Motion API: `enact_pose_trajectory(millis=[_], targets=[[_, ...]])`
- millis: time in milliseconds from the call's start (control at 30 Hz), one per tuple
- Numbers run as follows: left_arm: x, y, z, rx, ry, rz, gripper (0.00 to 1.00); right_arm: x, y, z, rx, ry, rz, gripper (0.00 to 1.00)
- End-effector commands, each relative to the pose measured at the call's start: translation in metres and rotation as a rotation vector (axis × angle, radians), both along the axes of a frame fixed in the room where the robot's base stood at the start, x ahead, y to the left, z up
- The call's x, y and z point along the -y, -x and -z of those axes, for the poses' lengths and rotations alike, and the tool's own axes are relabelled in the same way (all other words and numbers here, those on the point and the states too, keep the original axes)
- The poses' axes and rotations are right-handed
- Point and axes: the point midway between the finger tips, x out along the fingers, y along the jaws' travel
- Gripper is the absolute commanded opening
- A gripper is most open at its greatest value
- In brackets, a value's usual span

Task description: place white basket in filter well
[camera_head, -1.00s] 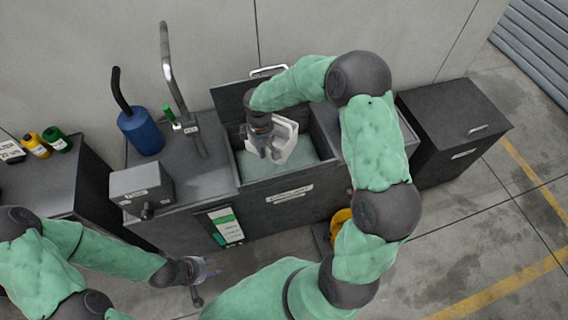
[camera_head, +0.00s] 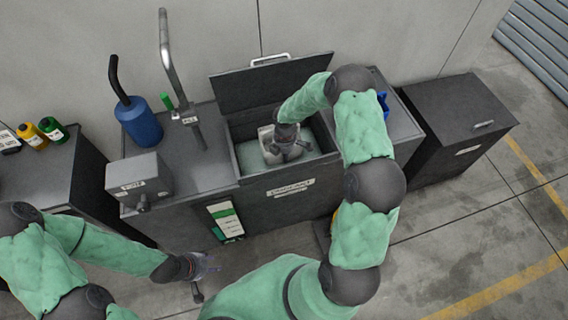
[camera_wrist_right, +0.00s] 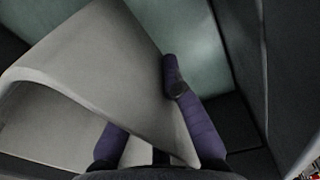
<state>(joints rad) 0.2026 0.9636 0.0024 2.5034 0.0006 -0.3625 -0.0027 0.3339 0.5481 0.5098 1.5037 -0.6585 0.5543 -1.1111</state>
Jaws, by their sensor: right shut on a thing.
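The white basket (camera_head: 266,139) is inside the open filter well (camera_head: 234,160) of the dark grey cabinet, low and close to the pale green surface (camera_head: 250,160) in it. My right gripper (camera_head: 288,150) reaches down into the well and is shut on the basket. In the right wrist view the basket (camera_wrist_right: 85,75) fills the left side, its wall between the two purple fingers (camera_wrist_right: 150,125). My gripper hides part of the basket in the head view, so I cannot tell if it rests on the bottom. My left gripper (camera_head: 205,268) hangs empty and open in front of the cabinet, lower left.
The well's lid (camera_head: 275,82) stands raised behind it. A tall metal pipe (camera_head: 168,60), a blue container (camera_head: 139,122) and a grey box (camera_head: 140,178) stand to the left. A separate dark cabinet (camera_head: 460,110) stands to the right.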

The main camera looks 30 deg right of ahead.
Motion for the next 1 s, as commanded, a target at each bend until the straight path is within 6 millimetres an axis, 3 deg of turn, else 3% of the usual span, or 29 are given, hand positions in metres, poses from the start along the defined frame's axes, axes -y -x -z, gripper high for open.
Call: enact_pose_trajectory(millis=[433, 867, 900, 933, 967, 1000], targets=[[0.0, 0.0, 0.018, 0.0, 0.0, 0.0, 0.4, 0.0, 0.0, 0.051, -0.001, 0.0, 0.002, 0.0], [0.0, 0.0, 0.021, 0.0, 0.0, 0.0, 0.4, 0.0, -0.001, 0.057, 0.001, 0.0, 0.003, 0.0], [0.0, 0.0, 0.02, 0.0, 0.0, 0.0, 0.4, 0.0, 0.0, 0.057, -0.001, 0.0, 0.003, 0.17], [0.0, 0.0, 0.02, 0.0, 0.0, 0.0, 0.4, 0.0, 0.0, 0.057, -0.001, 0.0, 0.003, 0.25], [0.0, 0.0, 0.02, 0.0, 0.0, 0.0, 0.4, 0.0, 0.0, 0.057, -0.001, 0.0, 0.003, 0.32], [0.0, 0.0, 0.02, 0.0, 0.0, 0.0, 0.4, 0.0, 0.0, 0.057, -0.001, 0.0, 0.002, 0.32]])
